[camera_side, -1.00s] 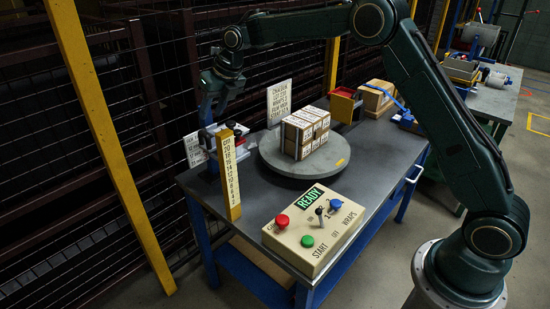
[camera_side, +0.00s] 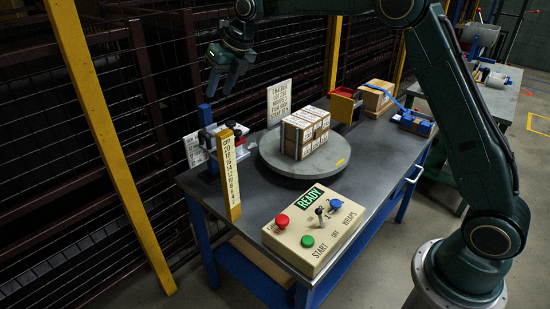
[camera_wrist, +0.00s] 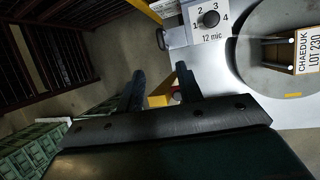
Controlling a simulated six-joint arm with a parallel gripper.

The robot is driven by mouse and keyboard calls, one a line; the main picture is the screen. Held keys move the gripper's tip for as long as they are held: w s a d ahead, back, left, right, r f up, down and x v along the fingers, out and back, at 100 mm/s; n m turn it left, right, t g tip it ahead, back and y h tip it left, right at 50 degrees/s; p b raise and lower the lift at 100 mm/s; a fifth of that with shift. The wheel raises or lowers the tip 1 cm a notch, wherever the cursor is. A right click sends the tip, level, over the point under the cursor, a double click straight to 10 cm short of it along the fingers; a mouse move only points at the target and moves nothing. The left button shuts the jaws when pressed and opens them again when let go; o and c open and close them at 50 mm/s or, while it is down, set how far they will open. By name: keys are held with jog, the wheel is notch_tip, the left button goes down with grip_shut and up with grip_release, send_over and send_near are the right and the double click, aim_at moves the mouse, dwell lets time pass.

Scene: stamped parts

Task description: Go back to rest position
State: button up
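In the side view my gripper (camera_side: 221,88) hangs in the air above the blue post and the film device (camera_side: 212,134) at the table's left end. In the wrist view the two fingers of my gripper (camera_wrist: 160,72) stand apart with nothing held between them. A stack of labelled cartons (camera_side: 305,133) sits on the grey round turntable (camera_side: 335,165). The turntable also shows at the right of the wrist view (camera_wrist: 252,75).
A yellow scale post (camera_side: 229,178) stands at the table's left edge. The control box (camera_side: 313,232) at the front has a lit READY sign. A lettered sign (camera_side: 279,102), a red bin (camera_side: 345,105) and a box with blue strap (camera_side: 378,97) stand behind. Wire fencing runs at left.

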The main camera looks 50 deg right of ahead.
jog(key=s+d+r+m+h, duration=0.1)
jog(key=s+r+m, duration=0.3)
jog(key=s+m, duration=0.6)
jog(key=s+r+m, duration=0.5)
jog(key=s+m, duration=0.2)
jog(key=s, duration=0.4)
jog(key=s+d+f+m, duration=0.1)
jog(key=s+f+m, duration=0.1)
jog(key=s+m, duration=0.4)
jog(key=s+f+m, duration=0.3)
jog(key=s+m, duration=0.3)
jog(key=s, duration=0.3)
jog(key=s+d+f+m+t+h, duration=0.1)
jog(key=s+f+m, duration=0.1)
jog(key=s+m, duration=0.4)
jog(key=shift+s+d+f, duration=0.3)
jog(key=shift+s+f, duration=0.1)
jog(key=shift+s, duration=0.45)
